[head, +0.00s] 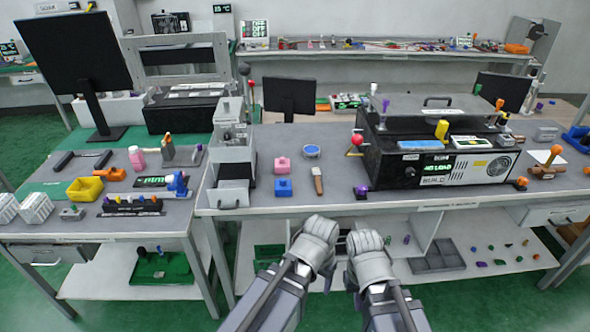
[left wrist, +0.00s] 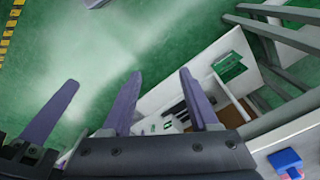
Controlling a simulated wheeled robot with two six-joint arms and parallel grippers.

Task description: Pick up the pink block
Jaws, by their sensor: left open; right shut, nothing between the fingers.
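The pink block (head: 283,165) sits on the grey tabletop of the middle workbench, just behind a blue block (head: 283,187). My left gripper (head: 318,232) is in front of the bench's front edge, apart from the pink block and nearer to me. It is open and empty, its purple fingers spread in the left wrist view. My right gripper (head: 364,243) is beside it on the right, shut and empty.
A blue round dish (head: 312,151) and a wooden-handled tool (head: 318,181) lie right of the blocks. A grey lever fixture (head: 233,160) stands left of them, and a large black machine (head: 435,165) stands to the right. Bare tabletop (head: 265,208) lies in front of the blocks.

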